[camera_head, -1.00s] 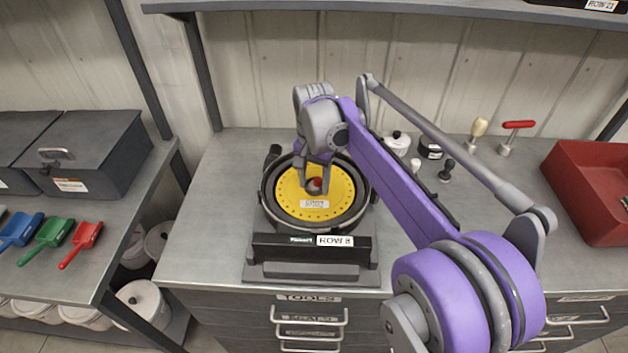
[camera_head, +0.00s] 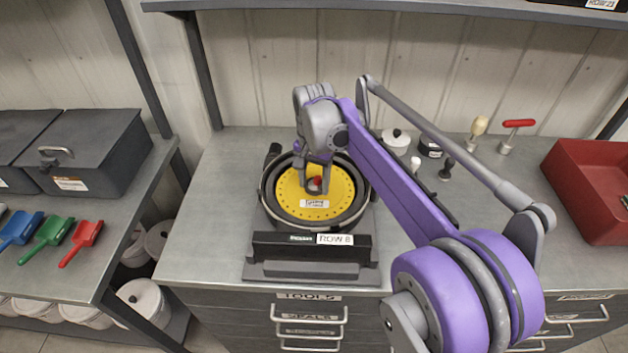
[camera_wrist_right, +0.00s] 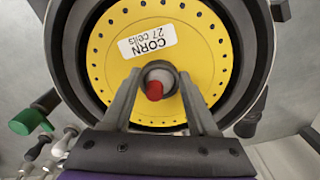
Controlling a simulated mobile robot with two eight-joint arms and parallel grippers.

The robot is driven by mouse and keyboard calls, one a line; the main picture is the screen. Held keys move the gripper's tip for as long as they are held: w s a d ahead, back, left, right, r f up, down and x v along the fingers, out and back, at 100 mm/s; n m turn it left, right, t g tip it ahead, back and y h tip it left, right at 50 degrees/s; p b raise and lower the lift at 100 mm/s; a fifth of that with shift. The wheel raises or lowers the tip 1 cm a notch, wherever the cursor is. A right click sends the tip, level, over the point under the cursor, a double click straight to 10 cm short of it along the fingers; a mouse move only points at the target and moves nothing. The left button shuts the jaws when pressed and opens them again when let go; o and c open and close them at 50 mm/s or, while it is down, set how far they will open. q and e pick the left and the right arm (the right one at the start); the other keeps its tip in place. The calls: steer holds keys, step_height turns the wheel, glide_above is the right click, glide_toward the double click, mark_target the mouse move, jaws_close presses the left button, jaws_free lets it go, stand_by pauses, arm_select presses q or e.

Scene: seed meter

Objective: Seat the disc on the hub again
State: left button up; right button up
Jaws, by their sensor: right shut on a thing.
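The yellow disc (camera_head: 312,207), with a ring of small holes and a white label, lies inside the round dark housing of the seed meter (camera_head: 265,205). In the right wrist view the disc (camera_wrist_right: 110,60) has a label reading "CORN 27 cells". My right gripper (camera_head: 315,190) reaches down over the disc's centre. In the wrist view its two fingers (camera_wrist_right: 158,82) are shut on the grey centre boss, with a red tip (camera_wrist_right: 154,90) between them. Whether the disc sits fully on the hub cannot be told. My left gripper is not in view.
A white-lidded pot (camera_head: 396,141) and several small hand tools stand behind on the bench (camera_head: 215,230). A red bin (camera_head: 590,190) is at the right. A dark box (camera_head: 95,150) and coloured scoops (camera_head: 50,232) lie on the left table. The bench left of the meter is clear.

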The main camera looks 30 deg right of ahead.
stand_by(0.3)
steer(key=o, duration=1.4)
steer(key=c, duration=0.3)
steer(key=shift+c, duration=0.3)
steer(key=shift+c, duration=1.1)
steer(key=shift+o, duration=1.3)
steer(key=shift+r, duration=0.1)
